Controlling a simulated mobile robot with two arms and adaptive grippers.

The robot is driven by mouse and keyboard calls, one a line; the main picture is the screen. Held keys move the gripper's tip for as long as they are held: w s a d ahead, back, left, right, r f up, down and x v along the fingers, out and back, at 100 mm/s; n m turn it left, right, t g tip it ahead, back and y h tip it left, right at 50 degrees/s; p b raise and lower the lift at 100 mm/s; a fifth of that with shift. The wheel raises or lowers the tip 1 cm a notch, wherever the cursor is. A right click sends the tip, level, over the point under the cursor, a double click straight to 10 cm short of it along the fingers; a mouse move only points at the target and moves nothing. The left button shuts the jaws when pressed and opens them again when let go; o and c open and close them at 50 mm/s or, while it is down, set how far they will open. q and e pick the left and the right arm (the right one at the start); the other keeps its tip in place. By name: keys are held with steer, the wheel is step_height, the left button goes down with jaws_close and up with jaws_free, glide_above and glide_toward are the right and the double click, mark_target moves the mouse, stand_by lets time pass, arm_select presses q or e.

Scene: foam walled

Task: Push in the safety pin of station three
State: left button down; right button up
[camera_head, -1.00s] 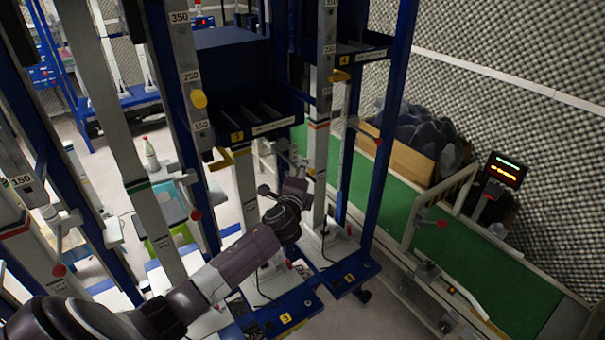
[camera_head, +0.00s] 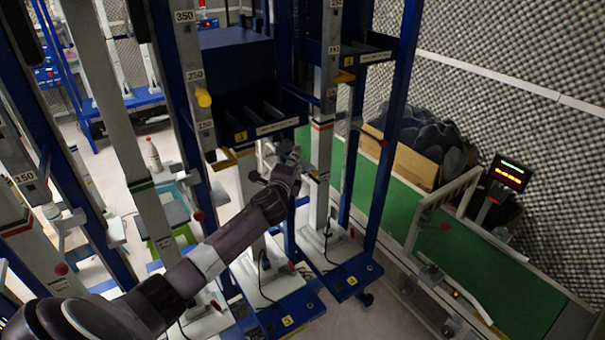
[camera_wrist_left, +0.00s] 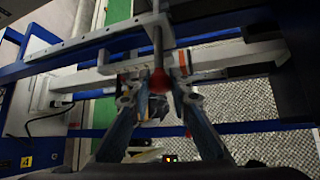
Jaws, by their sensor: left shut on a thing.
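Station three is a pale column (camera_head: 246,190) with a dark bin unit marked 3 (camera_head: 241,136) and a blue base labelled 3 (camera_head: 287,320). My left gripper (camera_head: 291,158) is at its right side, just below the bin, with its fingertips hard to make out in the head view. In the left wrist view, the gripper (camera_wrist_left: 160,92) has its fingers closed in around a red ball knob (camera_wrist_left: 159,81) on a grey rod (camera_wrist_left: 158,40). A white crossbar runs behind it. I cannot make out the safety pin itself for certain. My right gripper is not in view.
Station four's column (camera_head: 319,180) stands close on the right. A green conveyor (camera_head: 480,265) with a railing lies beyond it. Another pale column (camera_head: 150,205) with a red-knobbed lever (camera_head: 198,215) stands left. A cardboard box (camera_head: 405,160) sits at the back.

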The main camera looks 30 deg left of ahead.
arm_select(q)
steer(key=shift+w+a+f, duration=0.1)
steer(key=shift+w+a, duration=0.15)
steer(key=shift+a, duration=0.45)
steer(key=shift+a+r, duration=0.1)
steer(key=shift+r, duration=0.1)
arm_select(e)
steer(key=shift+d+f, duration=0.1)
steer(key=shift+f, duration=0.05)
arm_select(q)
steer(key=c, duration=2.1)
jaws_free()
steer(key=o, duration=0.4)
steer(key=shift+w+a+f, duration=0.1)
steer(key=shift+a, duration=0.05)
steer(key=shift+c, duration=0.2)
steer(key=v, duration=1.2)
